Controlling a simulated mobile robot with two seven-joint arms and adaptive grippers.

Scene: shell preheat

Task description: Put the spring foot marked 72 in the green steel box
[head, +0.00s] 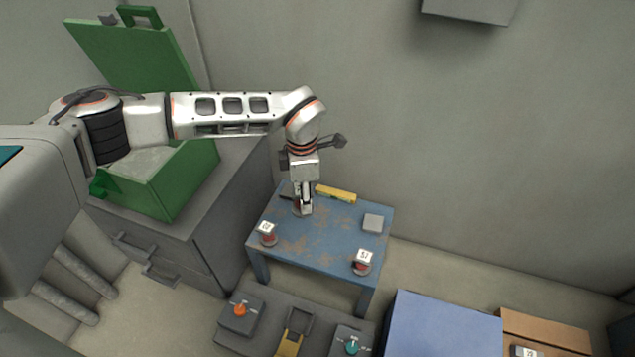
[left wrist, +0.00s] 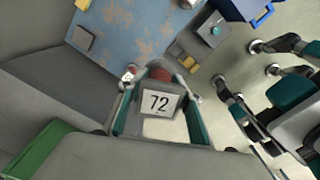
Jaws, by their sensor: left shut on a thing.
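The spring foot marked 72 (left wrist: 157,103) is between the fingers of my left gripper in the left wrist view, its white label facing the camera. My left gripper (head: 304,208) is shut on it and points down over the back left of the worn blue table (head: 318,245). In the head view the fingers mostly hide the foot, and I cannot tell whether it touches the table. The green steel box (head: 190,190) stands open on a grey cabinet at the left, lid raised; my left arm crosses in front of it. My right gripper is not in view.
Two other labelled spring feet stand on the table, one at the left (head: 268,235) and one at the front right (head: 362,264). A yellow object (head: 336,194) and a grey block (head: 373,223) lie there too. The grey cabinet (head: 225,215) adjoins the table's left side.

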